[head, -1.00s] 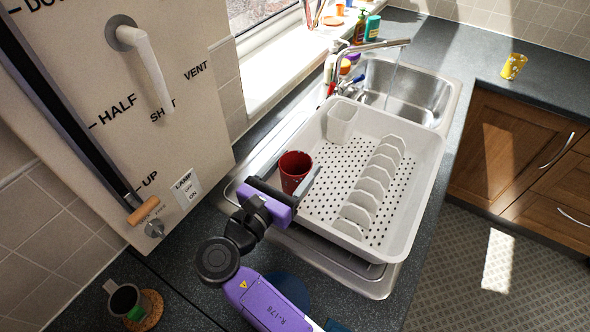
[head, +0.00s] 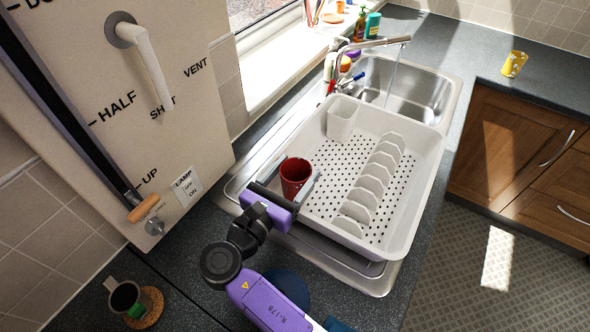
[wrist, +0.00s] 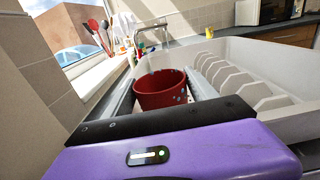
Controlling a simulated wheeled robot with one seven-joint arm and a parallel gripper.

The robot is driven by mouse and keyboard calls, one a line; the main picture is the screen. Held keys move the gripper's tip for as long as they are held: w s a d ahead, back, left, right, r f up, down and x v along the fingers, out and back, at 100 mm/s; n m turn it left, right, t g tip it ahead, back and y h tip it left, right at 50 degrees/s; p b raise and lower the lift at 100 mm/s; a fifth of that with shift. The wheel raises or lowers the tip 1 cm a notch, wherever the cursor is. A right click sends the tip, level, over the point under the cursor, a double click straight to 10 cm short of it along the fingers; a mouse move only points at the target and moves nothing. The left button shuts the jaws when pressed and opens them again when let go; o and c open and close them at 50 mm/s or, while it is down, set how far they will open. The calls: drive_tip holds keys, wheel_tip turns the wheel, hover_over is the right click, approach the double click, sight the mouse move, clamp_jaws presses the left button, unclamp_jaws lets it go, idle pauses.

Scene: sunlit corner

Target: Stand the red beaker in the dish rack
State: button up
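The red beaker (head: 296,178) stands upright, mouth up, at the near left side of the white dish rack (head: 408,222). It also shows in the wrist view (wrist: 160,95), straight ahead. My gripper (head: 292,180) is low at the rack's near left, with one finger on each side of the beaker. The fingers look open, with a narrow gap beside the beaker in the wrist view. The beaker's base and its contact with the rack floor are hidden.
A white cutlery cup (head: 341,120) stands at the rack's far end. A row of plate dividers (head: 370,188) runs along its right half. The perforated floor between is clear. Behind are the sink (head: 405,95) and a running tap (head: 380,44). A lettered panel (head: 110,110) rises at left.

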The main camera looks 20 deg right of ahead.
drive_tip(key=o, duration=0.3)
drive_tip(key=shift+r, duration=0.1)
drive_tip(key=shift+r, duration=0.35)
drive_tip(key=p+v, duration=0.1)
drive_tip(key=v, duration=0.3)
drive_tip(key=p+v, duration=0.1)
drive_tip(key=v, duration=0.2)
drive_tip(key=shift+r+p, duration=0.25)
drive_tip(key=shift+p, duration=0.1)
drive_tip(key=shift+s+a, duration=0.15)
drive_tip(key=shift+a, duration=0.1)
drive_tip(key=shift+f, duration=0.1)
